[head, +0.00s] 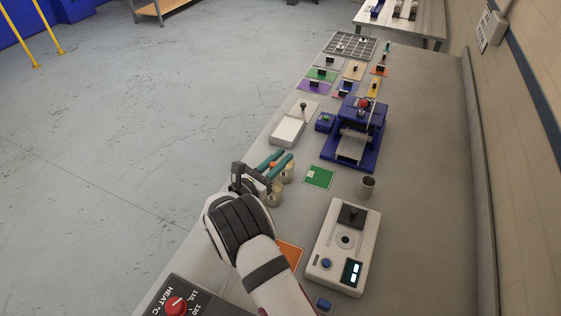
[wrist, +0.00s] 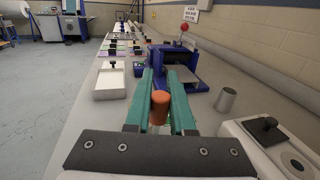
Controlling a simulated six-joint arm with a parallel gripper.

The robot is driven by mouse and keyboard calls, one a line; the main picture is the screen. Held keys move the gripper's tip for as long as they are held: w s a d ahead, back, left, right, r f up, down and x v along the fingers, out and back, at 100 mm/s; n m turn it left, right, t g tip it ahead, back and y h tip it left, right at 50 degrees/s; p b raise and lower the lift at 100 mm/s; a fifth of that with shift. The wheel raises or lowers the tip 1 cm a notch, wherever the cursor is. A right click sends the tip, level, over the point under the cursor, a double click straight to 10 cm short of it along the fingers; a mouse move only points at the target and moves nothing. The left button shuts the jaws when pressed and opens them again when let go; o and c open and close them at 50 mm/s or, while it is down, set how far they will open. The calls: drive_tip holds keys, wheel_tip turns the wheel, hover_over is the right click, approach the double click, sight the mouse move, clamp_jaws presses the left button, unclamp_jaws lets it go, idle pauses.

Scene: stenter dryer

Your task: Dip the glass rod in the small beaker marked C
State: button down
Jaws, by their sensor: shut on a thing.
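My gripper (head: 286,155) has teal fingers and is shut on an orange cylinder (head: 273,164), which looks like the glass rod's grip. In the wrist view the orange cylinder (wrist: 159,106) sits upright between the fingers (wrist: 162,80). The clear part of the rod cannot be made out. Small beige beakers stand under and beside the gripper in the head view, one at the right (head: 287,173) and one nearer (head: 274,196). The gripper partly hides them. No letter on them can be read, so I cannot tell which is C or whether the rod is inside one.
A green card (head: 319,177), a grey metal cup (head: 367,187) and a white instrument (head: 343,246) lie to the right. A white tray (head: 288,132) and a blue press (head: 355,140) stand beyond. An orange mat (head: 290,254) lies near my arm. The bench's left edge is close.

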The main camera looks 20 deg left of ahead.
wheel_tip(320, 180, up, 7)
drive_tip(key=shift+f, duration=0.15)
idle(0.5)
idle(0.4)
wheel_tip(320, 180, up, 3)
idle(0.4)
